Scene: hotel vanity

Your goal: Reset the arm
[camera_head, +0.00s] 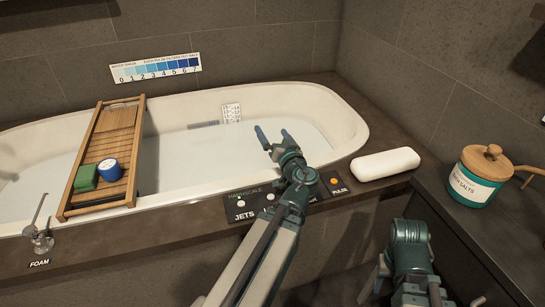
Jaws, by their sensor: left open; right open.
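My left arm reaches up from the bottom of the head view. My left gripper (270,135) is open and empty, its two teal fingers spread apart over the inside of the white bathtub (345,120). My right gripper (410,236) is low at the right, in front of the tub's dark surround; it is open, its fingers are hard to make out, and nothing shows in it.
A wooden bath tray (114,118) holding a green block (86,178) and a blue-and-white round container (109,170) spans the tub. A white bolster (385,164) and the jets control panel (255,206) lie on the rim. A bath salts jar (470,189) stands at right.

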